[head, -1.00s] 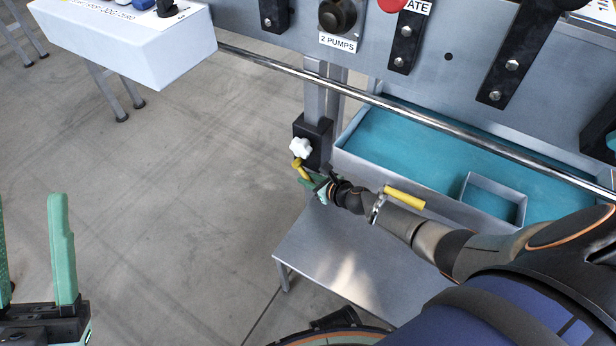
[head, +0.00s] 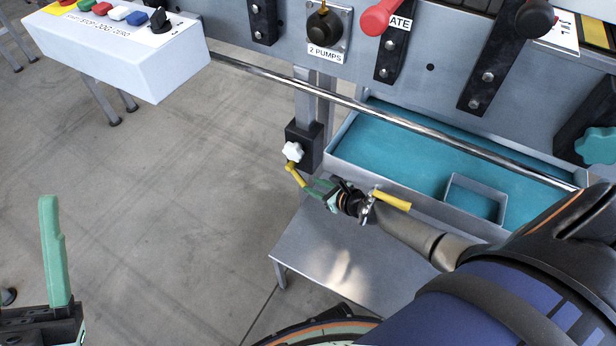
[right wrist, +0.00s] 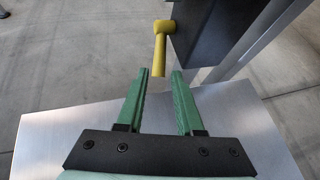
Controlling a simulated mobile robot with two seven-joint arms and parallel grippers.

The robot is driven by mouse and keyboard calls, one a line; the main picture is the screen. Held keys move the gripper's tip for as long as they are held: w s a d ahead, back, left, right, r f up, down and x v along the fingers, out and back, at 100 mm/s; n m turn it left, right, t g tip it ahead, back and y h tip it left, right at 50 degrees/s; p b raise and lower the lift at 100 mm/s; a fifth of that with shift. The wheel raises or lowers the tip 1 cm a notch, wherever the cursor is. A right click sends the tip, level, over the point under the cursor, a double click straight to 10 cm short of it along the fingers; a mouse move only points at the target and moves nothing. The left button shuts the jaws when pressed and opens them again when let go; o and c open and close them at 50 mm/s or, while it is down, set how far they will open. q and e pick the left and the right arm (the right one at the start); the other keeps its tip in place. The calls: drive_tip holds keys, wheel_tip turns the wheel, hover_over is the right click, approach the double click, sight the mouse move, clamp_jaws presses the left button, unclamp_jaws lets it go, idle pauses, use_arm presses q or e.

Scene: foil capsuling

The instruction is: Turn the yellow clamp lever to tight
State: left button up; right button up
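The yellow clamp lever (head: 296,175) hangs from a black clamp block (head: 309,143) on the post, just below a white star knob (head: 293,151). It slants down to the right in the head view. In the right wrist view the lever (right wrist: 160,52) points down toward my gripper. My right gripper (head: 314,188) is open and empty beside the lever's lower end. In the right wrist view its green fingers (right wrist: 162,71) stand apart, with the lever's tip between them in the picture; I cannot tell the depth. My left gripper (head: 52,250) is open and empty at lower left, one finger visible.
A second yellow handle (head: 392,200) on a metal fitting sits close to my right forearm. A teal-lined tray (head: 345,150), a steel rail (head: 400,112) and a grey shelf (head: 300,250) surround the arm. A white control box (head: 130,60) stands upper left.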

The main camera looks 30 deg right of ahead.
drive_tip(key=shift+s+d+r, duration=0.1)
drive_tip(key=shift+s+r, duration=0.1)
drive_tip(key=shift+s, duration=0.1)
